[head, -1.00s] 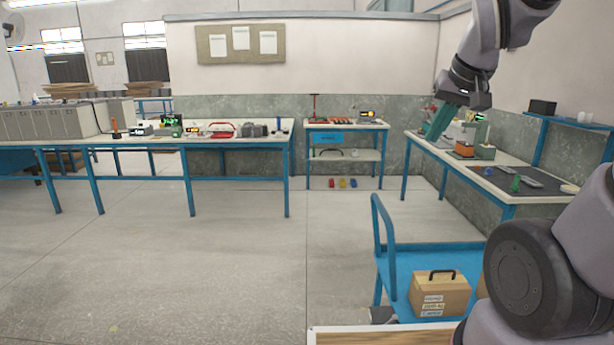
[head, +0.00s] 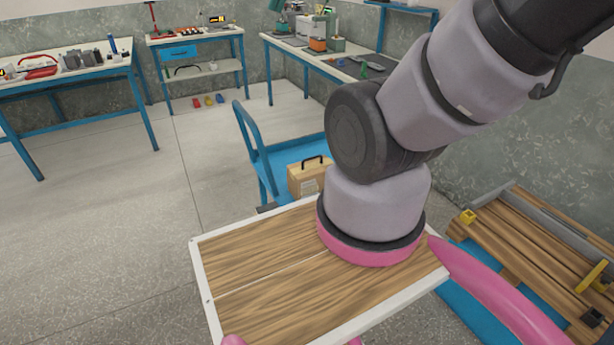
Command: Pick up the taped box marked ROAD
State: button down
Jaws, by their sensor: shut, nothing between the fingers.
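A tan box with a black handle (head: 306,181) stands on the blue cart (head: 266,168), beyond the wooden top that my arm stands on. A pale label shows low on its front, too small to read here. That wooden top hides its lower part, and my arm covers the cart to its right. I cannot tell whether this box is marked ROAD. No other taped box shows clearly. My arm rises from the wooden top and runs out of the picture at the upper right. My gripper is outside the view.
A wooden slatted platform (head: 527,262) with yellow clamps lies at the right. A long table (head: 85,72) stands at the left, a small table (head: 190,38) at the back and a bench (head: 300,48) by the wall. The floor at the left is clear.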

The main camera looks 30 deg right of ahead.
aim_at(306, 178)
jog(key=z, duration=0.35)
jog(key=j+z, duration=0.15)
jog(key=z, duration=0.2)
jog(key=j+z, duration=0.1)
jog(key=z, duration=0.25)
jog(key=j+z, duration=0.35)
jog(key=j, duration=0.25)
jog(key=j+z, duration=0.35)
jog(key=j, duration=0.2)
jog(key=k+j, duration=0.1)
jog(key=j, duration=0.3)
jog(key=k+j, duration=0.1)
jog(key=j, duration=0.35)
jog(key=z, duration=0.05)
